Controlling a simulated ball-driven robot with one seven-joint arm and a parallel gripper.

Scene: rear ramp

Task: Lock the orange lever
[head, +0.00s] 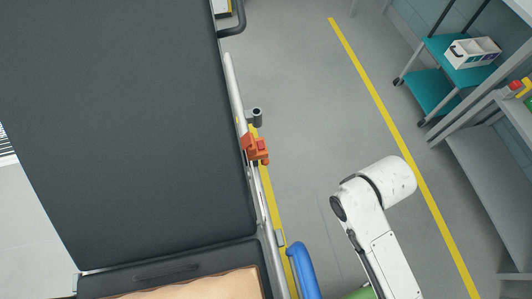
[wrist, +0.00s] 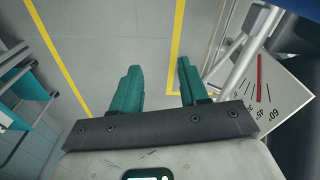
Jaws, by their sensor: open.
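The orange lever (head: 262,150) sits on the metal side rail of the dark ramp, near the middle of the head view. It looks blocky, and its exact position is hard to tell at this size. My gripper (wrist: 158,68) shows in the wrist view with two green fingers spread apart and nothing between them. It points at bare floor, and the lever is not visible in the wrist view. In the head view my white arm stands to the right of the rail, and the gripper itself is not seen there.
The dark ramp (head: 120,120) fills the left, with its rail (head: 234,90) along the edge. A blue curved bar (head: 302,270) stands low beside it. An angle scale (wrist: 268,95) with a red needle is at right. Clear floor (head: 310,110) lies between ramp and teal cart (head: 435,88).

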